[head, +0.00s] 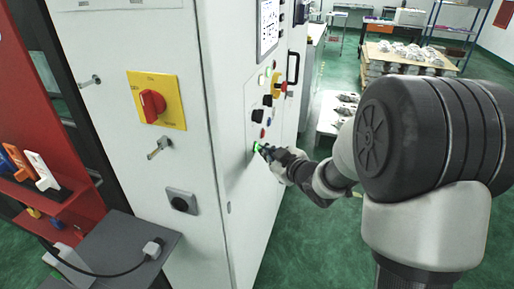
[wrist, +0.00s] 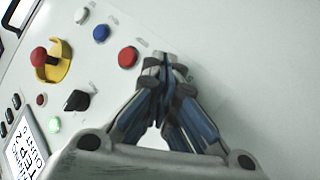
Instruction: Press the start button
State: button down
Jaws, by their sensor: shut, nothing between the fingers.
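The control panel is on the side face of a white machine cabinet (head: 236,120). A bright green button (head: 256,147), likely the start button, is low on that face in the head view. My gripper (head: 264,151) is shut and empty, with its fingertips at the green button; I cannot tell if they touch it. In the wrist view my shut gripper (wrist: 166,60) points at the panel beside a red button (wrist: 128,57). The spot straight ahead of the fingertips is hidden by the fingers there.
The wrist view shows a blue button (wrist: 101,33), a white button (wrist: 82,15), a red emergency stop in a yellow ring (wrist: 50,62), a black rotary knob (wrist: 76,100), and a lit green lamp or button (wrist: 53,124). A red switch on a yellow plate (head: 152,104) is around the corner.

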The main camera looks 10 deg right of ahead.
dwell(0.5)
jog(key=shift+s+d, duration=0.35)
jog(key=shift+d, duration=0.3)
jog(key=shift+s+d+p, duration=0.2)
jog(key=shift+s+d, duration=0.15)
jog(key=shift+d, duration=0.4)
jog(key=shift+s+d+p, duration=0.15)
jog(key=shift+s+d, duration=0.25)
jog(key=shift+d, duration=0.35)
jog(key=shift+s+d+p, duration=0.2)
jog(key=shift+s+d, duration=0.15)
jog(key=shift+d, duration=0.4)
